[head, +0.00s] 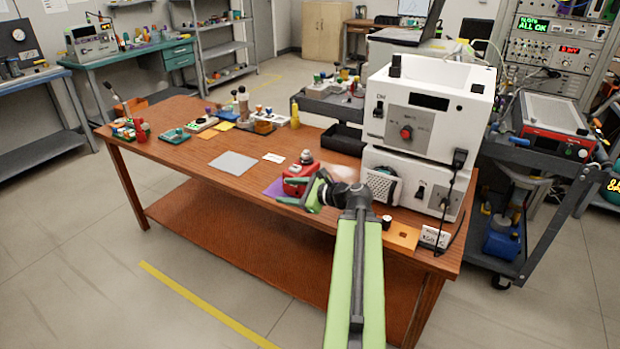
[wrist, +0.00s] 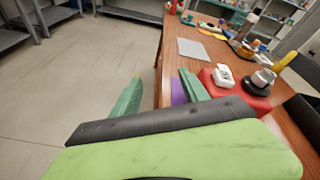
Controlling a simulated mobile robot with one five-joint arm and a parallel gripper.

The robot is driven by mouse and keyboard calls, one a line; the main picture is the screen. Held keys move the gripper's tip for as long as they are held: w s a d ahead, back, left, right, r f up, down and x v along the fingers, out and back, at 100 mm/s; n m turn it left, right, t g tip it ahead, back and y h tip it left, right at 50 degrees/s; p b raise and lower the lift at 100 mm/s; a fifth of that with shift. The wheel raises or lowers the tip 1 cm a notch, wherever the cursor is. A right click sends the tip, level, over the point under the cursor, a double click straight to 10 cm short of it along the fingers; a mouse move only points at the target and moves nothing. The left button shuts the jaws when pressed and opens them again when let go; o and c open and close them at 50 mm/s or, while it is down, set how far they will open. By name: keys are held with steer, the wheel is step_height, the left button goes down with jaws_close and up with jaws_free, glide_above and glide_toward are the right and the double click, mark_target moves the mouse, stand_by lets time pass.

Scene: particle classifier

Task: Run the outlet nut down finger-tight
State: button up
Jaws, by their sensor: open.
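I cannot make out for sure which part is the outlet nut. A red block (head: 297,177) sits near the table's front edge, with a dark and silver round fitting (head: 306,157) on top. In the wrist view the red block (wrist: 250,94) carries a white piece (wrist: 223,76) and the round fitting (wrist: 264,78). My gripper (head: 298,192) is in front of the red block and overlaps it in the head view. In the wrist view its green fingers (wrist: 160,86) are wide apart with nothing between them, left of the block.
The wooden table (head: 190,170) holds a white instrument stack (head: 430,110) at right, a black bin (head: 343,139), a grey pad (head: 233,163) and a purple mat (wrist: 178,92). Small parts stand at its far left. An orange pad (head: 402,236) lies front right. Floor in front is clear.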

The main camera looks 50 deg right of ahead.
mark_target(309, 156)
steer(key=s+d+r+m+t+h+b, duration=0.3)
steer(key=s+d+m+t+h, duration=0.15)
steer(key=s+d+m, duration=0.75)
steer(key=w+d+n, duration=0.1)
steer(key=w, duration=0.5)
steer(key=w+d+n, duration=0.1)
steer(key=w, duration=0.5)
steer(key=w+d+n, duration=0.1)
steer(key=w+d, duration=0.1)
steer(key=w, duration=0.5)
steer(key=shift+f+g+h, duration=0.25)
steer(key=shift+g+h, duration=0.1)
steer(key=shift+s, duration=0.1)
